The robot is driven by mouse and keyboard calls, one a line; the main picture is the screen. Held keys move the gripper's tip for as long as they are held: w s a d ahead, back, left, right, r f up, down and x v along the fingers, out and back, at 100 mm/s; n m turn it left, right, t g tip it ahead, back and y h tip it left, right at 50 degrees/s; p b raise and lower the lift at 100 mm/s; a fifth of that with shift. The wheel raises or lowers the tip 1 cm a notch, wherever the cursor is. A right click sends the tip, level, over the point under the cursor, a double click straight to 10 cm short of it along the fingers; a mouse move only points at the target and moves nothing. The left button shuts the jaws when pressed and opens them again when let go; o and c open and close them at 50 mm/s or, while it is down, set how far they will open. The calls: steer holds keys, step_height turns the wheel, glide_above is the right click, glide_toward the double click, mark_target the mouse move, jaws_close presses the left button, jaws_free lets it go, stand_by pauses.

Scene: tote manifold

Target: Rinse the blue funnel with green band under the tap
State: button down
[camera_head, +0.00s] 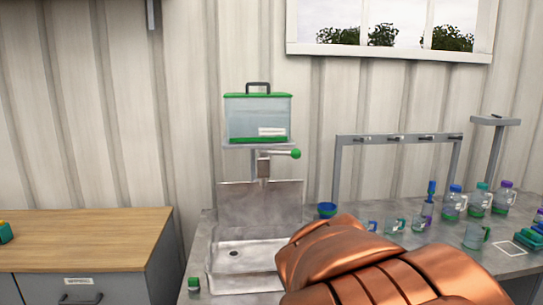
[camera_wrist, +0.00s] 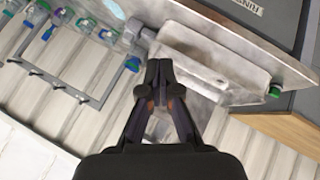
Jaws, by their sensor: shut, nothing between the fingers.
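A small blue bowl-shaped piece (camera_head: 327,210), probably the funnel, stands on the counter just right of the sink. Its green band is hard to make out at this size. A blue-green round piece (camera_wrist: 132,63) beside the sink in the wrist view looks like the same thing. The tap (camera_head: 263,168) sits below a clear tank (camera_head: 258,117) with a green lid, and its lever ends in a green ball (camera_head: 295,153). The steel sink (camera_head: 225,285) is below. My gripper (camera_wrist: 158,66) is shut and empty, above the counter near the sink; the head view hides it behind my copper arm.
A grey rack with hooks (camera_head: 398,137) stands behind several cups and jugs. Several bottles with coloured caps (camera_head: 453,203) stand at right. A small green-topped item (camera_head: 194,284) is at the sink's left. A wooden-topped cabinet (camera_head: 80,240) is at left, its visible top mostly clear.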

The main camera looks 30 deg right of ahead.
steer(key=w+d+r+n+t+h+p, duration=0.1)
steer(key=w+d+r+n+t, duration=0.15)
steer(key=w+r, duration=0.35)
steer(key=w+d+r+n+t, duration=0.2)
steer(key=w+r+n+t, duration=0.15)
steer(key=r, duration=0.45)
steer(key=w+d+r+n+t+h+p, duration=0.1)
steer(key=w+d+r+n+t, duration=0.1)
steer(key=w+r+n+t, duration=0.35)
steer(key=n+y+p, duration=0.3)
steer(key=n+y, duration=0.1)
glide_toward(288, 154)
steer(key=shift+g, duration=0.35)
steer(key=shift+r+x, duration=0.1)
steer(key=shift+x, duration=1.3)
steer(key=shift+r+x, duration=0.15)
steer(key=shift+x, duration=1.3)
steer(key=shift+d, duration=0.1)
steer(key=shift+w+y+p, duration=0.1)
steer(key=shift+y+p, duration=0.2)
steer(key=shift+y, duration=0.1)
